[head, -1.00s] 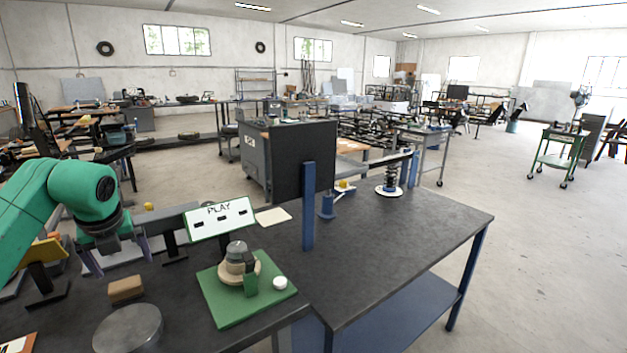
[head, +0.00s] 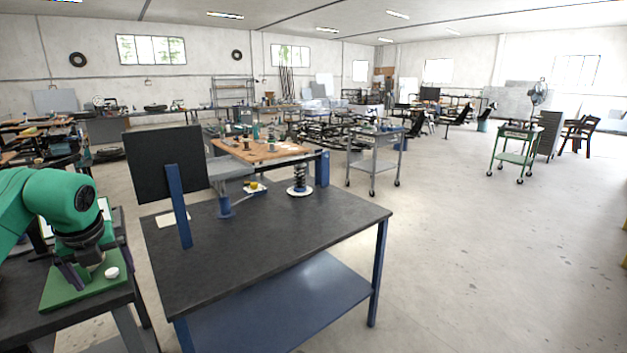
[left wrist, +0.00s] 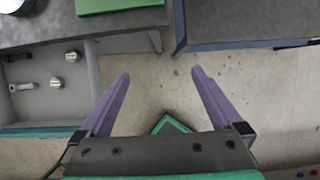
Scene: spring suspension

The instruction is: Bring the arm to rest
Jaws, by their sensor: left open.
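My left arm is green and enters the head view from the left. Its gripper (head: 82,270) points down and overlaps the green mat in the picture. In the left wrist view the two purple fingers (left wrist: 160,76) are spread wide with nothing between them, above the pale floor. The green mat (head: 60,291) lies on the dark left bench (head: 25,325), with a small white round piece (head: 112,272) on it. A corner of the mat also shows at the top of the left wrist view (left wrist: 115,5). My right gripper is out of view.
A dark table (head: 270,225) with blue legs carries an upright black panel (head: 160,162) and a coil spring (head: 299,178). A grey open tray or drawer (left wrist: 40,100) with metal parts shows below my left wrist. Open floor (head: 480,250) lies to the right.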

